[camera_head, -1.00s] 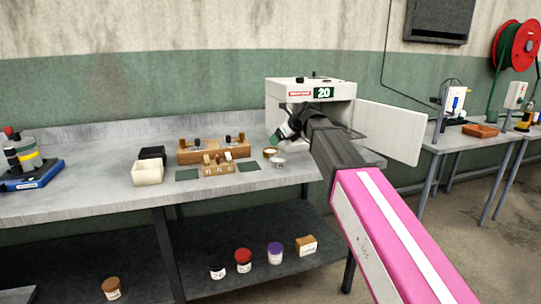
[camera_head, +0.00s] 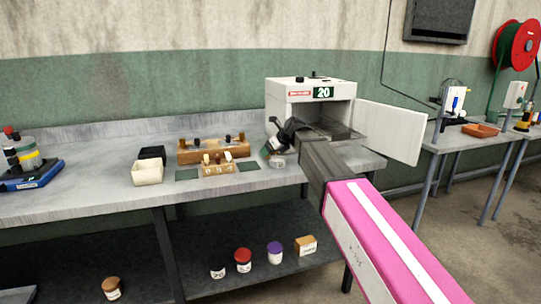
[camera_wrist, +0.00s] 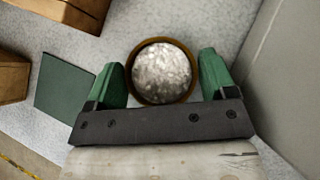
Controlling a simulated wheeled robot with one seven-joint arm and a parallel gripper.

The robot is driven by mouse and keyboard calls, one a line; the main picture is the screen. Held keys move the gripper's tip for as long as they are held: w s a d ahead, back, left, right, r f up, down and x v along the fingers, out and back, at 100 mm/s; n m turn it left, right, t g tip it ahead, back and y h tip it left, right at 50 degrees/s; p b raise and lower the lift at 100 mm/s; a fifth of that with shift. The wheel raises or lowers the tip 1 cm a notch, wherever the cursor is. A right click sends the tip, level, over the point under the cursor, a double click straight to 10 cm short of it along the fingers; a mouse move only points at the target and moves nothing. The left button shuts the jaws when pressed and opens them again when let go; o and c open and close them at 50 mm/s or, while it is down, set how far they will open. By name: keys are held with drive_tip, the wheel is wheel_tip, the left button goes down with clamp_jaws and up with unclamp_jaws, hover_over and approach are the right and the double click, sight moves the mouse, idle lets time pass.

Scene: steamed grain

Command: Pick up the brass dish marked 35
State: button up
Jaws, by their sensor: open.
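A round brass-rimmed dish (camera_wrist: 129,74) filled with grey grains sits on the bench in the wrist view. My gripper (camera_wrist: 160,63) is open, with one green finger on each side of the dish and a narrow gap at each side. No number on the dish can be read from above. In the head view my gripper (camera_head: 272,146) is low over the bench just left of the white oven and hides most of the spot there. A small pale round thing with a label (camera_head: 278,163) shows just below it; its mark is too small to read.
The white oven marked 20 (camera_head: 291,113) stands close on the right with its door (camera_head: 392,132) open. Wooden blocks (camera_head: 217,169), a green mat (camera_head: 248,166) and a cream bin (camera_head: 147,173) lie to the left.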

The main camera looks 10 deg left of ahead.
drive_tip(key=c, duration=0.6)
drive_tip(key=shift+r, duration=0.1)
